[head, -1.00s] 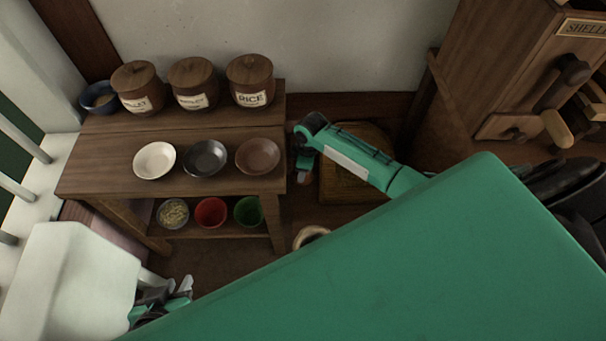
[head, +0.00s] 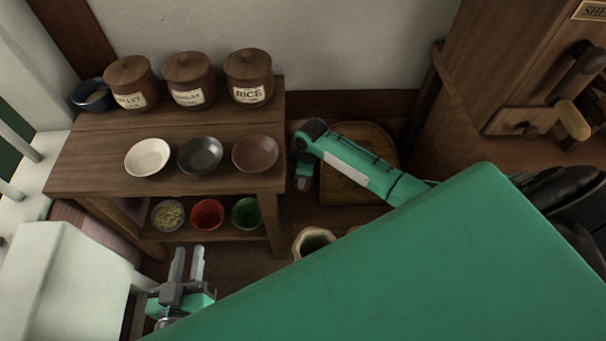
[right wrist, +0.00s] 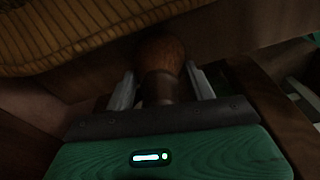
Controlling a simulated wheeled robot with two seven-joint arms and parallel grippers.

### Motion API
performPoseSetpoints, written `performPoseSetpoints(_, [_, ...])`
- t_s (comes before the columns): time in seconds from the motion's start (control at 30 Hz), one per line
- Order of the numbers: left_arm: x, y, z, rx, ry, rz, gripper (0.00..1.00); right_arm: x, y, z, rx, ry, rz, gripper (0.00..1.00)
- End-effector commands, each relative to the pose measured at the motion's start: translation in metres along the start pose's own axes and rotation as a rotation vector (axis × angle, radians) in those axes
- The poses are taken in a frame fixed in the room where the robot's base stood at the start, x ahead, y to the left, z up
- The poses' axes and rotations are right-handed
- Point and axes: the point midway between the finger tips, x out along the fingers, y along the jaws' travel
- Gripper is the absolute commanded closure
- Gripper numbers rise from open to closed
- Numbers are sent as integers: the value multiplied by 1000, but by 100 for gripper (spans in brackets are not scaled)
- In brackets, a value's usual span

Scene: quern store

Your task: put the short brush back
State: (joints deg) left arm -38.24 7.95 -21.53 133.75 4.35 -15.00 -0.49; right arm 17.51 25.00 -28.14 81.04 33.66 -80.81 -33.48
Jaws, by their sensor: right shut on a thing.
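In the right wrist view my right gripper (right wrist: 163,88) is shut on a brown wooden piece with a rounded end, which looks like the handle of the short brush (right wrist: 160,60). The rest of it is hidden or too dark to see. In the head view my right arm reaches over from the right, and its gripper (head: 303,183) points down just right of the shelf table; the held thing is not clear there. My left gripper (head: 189,252) is low at the left, its two fingers apart and empty.
A wooden shelf table (head: 110,180) bears lidded jars and three bowls, with small bowls on its lower shelf. A ribbed-top stool or box (head: 345,190) stands under my right forearm. A pale-rimmed round vessel (head: 312,240) stands on the floor. A wooden cabinet (head: 530,70) is at right.

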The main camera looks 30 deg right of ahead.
Motion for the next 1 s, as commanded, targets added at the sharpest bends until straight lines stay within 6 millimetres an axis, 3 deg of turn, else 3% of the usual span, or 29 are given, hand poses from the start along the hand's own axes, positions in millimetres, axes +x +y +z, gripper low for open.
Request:
performPoseSetpoints(0.33, [0,0,0,0,-1,0,74,2,0,0,0,1,0,70])
performPoseSetpoints(0.37, [0,0,0,-1,-3,0,74,2,0,0,0,1,0,44])
performPoseSetpoints(0.47, [0,0,1,-1,-3,0,74,2,0,0,0,1,0,24])
performPoseSetpoints(1.0, [-2,-5,1,9,-74,-13,74,-7,0,0,0,0,0,23])
